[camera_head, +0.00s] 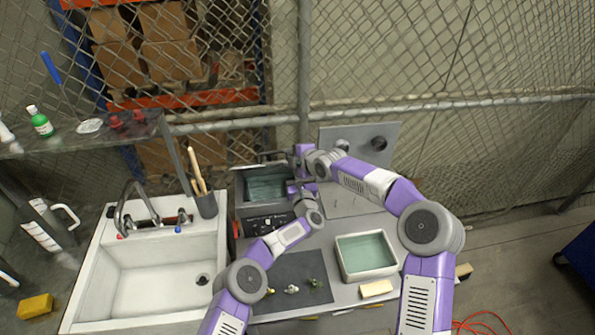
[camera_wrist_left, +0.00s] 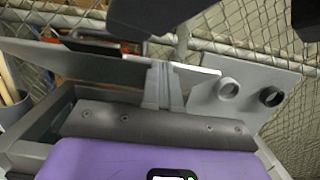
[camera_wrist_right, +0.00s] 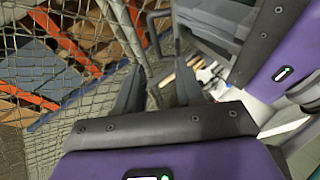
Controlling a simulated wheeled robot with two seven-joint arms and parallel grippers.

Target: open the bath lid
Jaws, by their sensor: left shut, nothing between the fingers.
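The grey bath (camera_head: 240,190) stands right of the sink, with liquid visible inside. Its lid (camera_head: 245,166) is raised along the back, seen nearly edge-on. In the left wrist view the lid (camera_wrist_left: 50,55) is a tilted grey plate with a dark handle (camera_wrist_left: 110,45). My left gripper (camera_head: 291,188) is at the bath's right side; its fingers (camera_wrist_left: 163,85) are shut and empty in front of the lid. My right gripper (camera_head: 287,154) is behind the bath near the lid. Its fingers (camera_wrist_right: 157,75) are apart, with a dark handle (camera_wrist_right: 153,30) just beyond them; contact is unclear.
A white sink (camera_head: 150,275) is at the left, with a grey holder of brushes (camera_head: 206,205) between it and the bath. A tray of greenish liquid (camera_head: 365,253) and a dark mat (camera_head: 290,270) with small parts lie in front. A chain-link fence (camera_head: 400,60) stands behind.

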